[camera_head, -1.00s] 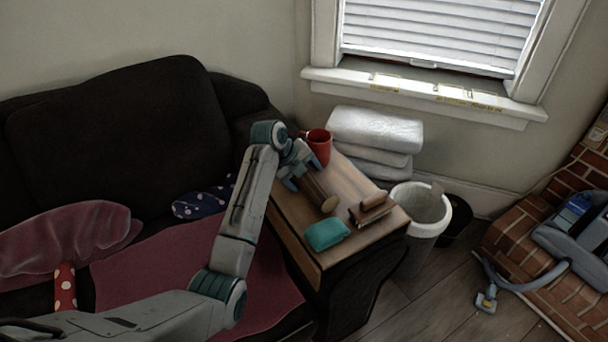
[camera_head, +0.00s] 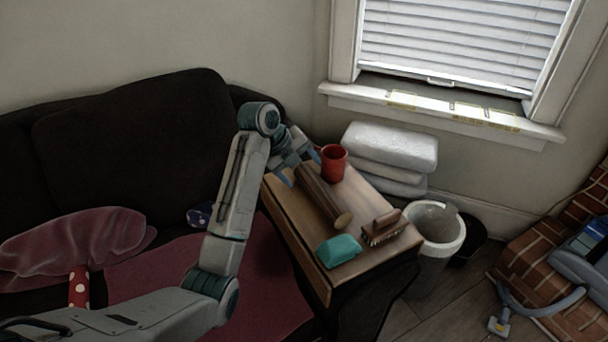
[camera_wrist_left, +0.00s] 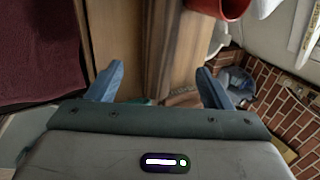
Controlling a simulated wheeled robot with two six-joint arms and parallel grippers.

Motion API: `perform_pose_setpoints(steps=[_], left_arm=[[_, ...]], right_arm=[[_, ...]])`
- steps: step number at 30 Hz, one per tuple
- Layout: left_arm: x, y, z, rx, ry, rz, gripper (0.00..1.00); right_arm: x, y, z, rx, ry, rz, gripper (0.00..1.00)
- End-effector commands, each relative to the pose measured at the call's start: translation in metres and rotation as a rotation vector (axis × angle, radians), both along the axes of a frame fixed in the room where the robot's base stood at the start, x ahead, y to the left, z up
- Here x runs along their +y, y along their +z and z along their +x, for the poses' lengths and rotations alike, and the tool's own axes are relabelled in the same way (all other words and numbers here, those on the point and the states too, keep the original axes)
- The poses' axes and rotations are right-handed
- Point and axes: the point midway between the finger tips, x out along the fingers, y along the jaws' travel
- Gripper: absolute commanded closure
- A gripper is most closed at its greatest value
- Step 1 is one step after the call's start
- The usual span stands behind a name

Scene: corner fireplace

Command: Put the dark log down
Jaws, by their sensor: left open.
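The dark log (camera_head: 322,197) lies on the wooden table top (camera_head: 290,231) beside the sofa, its pale cut end toward the front. It also shows in the left wrist view (camera_wrist_left: 178,45), running away from me. My left gripper (camera_head: 298,164) is open at the far end of the log, with its fingers apart. In the left wrist view the gripper (camera_wrist_left: 158,84) has a gap between its fingers and the log. My right gripper is in neither view.
A red mug (camera_head: 334,163) stands close beside the log's far end. A teal cloth-like item (camera_head: 338,250) and a brown brush (camera_head: 382,227) lie near its front end. A white bin (camera_head: 440,243) stands right of the table. The dark sofa (camera_head: 130,150) is at the left.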

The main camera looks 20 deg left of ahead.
Motion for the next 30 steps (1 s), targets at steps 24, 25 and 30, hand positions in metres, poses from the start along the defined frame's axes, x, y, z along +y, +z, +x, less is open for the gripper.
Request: perform_pose_setpoints(steps=[24, 25, 30], left_arm=[[0.014, -0.122, -0.110, 0.190, 0.672, -0.156, 0.27], [0.015, -0.128, -0.119, 0.201, 0.716, -0.167, 0.27], [0.020, -0.158, -0.167, 0.248, 0.966, -0.235, 0.27]], right_arm=[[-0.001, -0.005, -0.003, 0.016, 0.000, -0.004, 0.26], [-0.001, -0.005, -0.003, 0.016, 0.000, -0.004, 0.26], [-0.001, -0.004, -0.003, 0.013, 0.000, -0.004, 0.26]])
